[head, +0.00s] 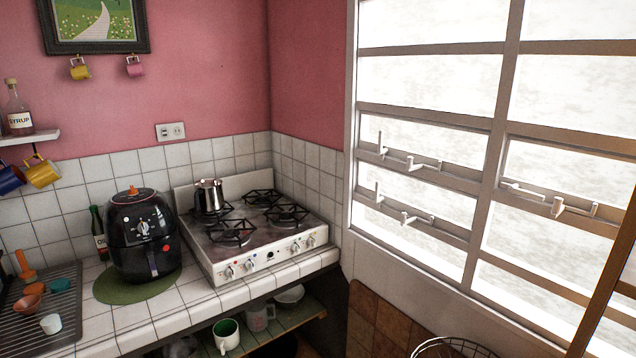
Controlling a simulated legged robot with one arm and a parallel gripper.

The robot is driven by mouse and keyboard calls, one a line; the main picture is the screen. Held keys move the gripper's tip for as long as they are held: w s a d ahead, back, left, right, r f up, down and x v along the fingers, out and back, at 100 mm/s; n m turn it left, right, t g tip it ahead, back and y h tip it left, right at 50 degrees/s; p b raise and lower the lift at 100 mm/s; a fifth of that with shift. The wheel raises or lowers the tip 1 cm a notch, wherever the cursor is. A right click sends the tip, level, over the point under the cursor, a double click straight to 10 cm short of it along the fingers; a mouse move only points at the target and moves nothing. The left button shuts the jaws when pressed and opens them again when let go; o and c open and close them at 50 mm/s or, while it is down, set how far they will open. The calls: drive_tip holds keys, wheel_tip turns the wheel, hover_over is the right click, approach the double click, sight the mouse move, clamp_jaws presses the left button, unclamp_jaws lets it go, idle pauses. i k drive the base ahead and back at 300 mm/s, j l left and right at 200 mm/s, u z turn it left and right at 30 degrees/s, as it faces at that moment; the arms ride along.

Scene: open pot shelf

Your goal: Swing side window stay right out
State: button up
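A large white-framed window (497,150) with several horizontal panes fills the right side. Its left column has an upper stay (424,165) and a lower stay (416,219), each a small white fitting on a crossbar. A short upright white piece stands to the left of each one. The right column has another white stay (558,207), with a thin bar lying along its crossbar. The panes look near flat in the frame, but the bright glare makes it hard to tell how far any is open. My gripper is not in view.
A white stove (262,262) with a metal pot (209,196) stands on the tiled counter left of the window. A black air fryer (143,235) is beside it. A wire basket (452,348) and a brown wooden edge (612,275) lie below and right of the window.

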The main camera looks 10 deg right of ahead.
sight(558, 207)
drive_tip(key=z, duration=0.75)
drive_tip(key=i+j, duration=0.05)
drive_tip(key=j, duration=0.05)
